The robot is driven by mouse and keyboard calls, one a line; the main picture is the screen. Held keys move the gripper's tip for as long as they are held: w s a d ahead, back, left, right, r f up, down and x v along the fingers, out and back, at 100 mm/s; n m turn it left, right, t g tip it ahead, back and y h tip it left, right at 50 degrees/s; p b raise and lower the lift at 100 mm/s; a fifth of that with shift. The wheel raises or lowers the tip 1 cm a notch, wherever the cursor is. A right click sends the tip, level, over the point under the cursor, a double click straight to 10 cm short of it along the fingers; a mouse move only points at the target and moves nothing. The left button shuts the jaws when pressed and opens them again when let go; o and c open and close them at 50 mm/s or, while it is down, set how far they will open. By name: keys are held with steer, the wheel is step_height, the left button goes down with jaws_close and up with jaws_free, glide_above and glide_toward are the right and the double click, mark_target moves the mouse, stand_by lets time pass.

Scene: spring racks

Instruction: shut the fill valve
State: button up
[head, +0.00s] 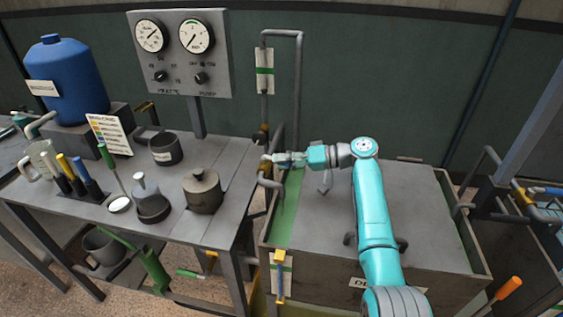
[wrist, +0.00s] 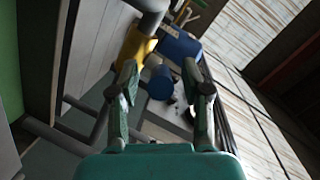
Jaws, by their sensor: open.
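A grey pipe (head: 299,85) comes down to the tank with a green-striped label beside it. A small yellow valve part (head: 266,166) sits at its lower left, just at my gripper (head: 272,158); I cannot read a label naming it the fill valve. In the wrist view a yellow collar on a grey pipe (wrist: 139,47) shows just beyond the left finger. My gripper (wrist: 163,88) is open with nothing held between its fingers. Whether it touches the valve is hard to tell. The valve's handle position is not clear.
The tank (head: 400,190) lies under my arm. Another valve with a blue handle (head: 281,285) is on its front. The bench (head: 215,230) at left holds a lidded pot (head: 202,191), bottles and tools. A gauge panel (head: 180,55) and a blue drum (head: 65,75) stand behind.

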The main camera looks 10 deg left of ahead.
steer(key=shift+a, duration=0.35)
jaws_close()
